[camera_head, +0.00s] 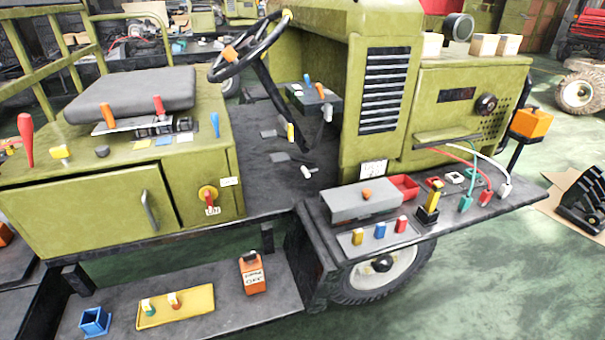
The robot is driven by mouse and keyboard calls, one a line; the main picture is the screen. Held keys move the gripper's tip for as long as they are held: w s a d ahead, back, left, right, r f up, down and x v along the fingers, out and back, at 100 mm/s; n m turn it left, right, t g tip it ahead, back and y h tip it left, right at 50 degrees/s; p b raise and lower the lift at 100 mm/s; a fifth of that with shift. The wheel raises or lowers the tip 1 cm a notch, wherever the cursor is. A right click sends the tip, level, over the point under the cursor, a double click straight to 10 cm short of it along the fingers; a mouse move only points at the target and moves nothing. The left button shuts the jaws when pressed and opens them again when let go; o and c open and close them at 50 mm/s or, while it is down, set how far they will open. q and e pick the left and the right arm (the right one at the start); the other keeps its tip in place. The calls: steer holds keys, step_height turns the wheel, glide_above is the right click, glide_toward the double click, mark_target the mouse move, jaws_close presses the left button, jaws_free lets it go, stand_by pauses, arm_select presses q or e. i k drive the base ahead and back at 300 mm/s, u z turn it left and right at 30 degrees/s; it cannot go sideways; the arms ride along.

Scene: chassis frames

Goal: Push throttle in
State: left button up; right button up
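No part is clearly labelled as the throttle, so I cannot tell which control it is. A round black knob (487,104) is on the green side panel at the right. A blue lever (307,79) and an orange lever (320,90) stand on a dark console near the steering wheel (247,47). An orange lever (108,114) and a red lever (158,105) rise beside the black seat (132,92). A blue lever (215,124) and a large red lever (26,140) are on the green seat box. Neither of my grippers is in view.
A dark side shelf (460,222) carries a grey box (360,203), small coloured plugs and cables. A lower step (225,300) holds a yellow tray (176,306), a blue cup (95,322) and an orange can (252,275). Green floor is free at the lower right.

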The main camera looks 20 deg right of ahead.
mark_target(306, 173)
steer(key=k, duration=0.5)
steer(key=u, duration=1.45)
steer(key=i, duration=1)
steer(key=z, duration=1.4)
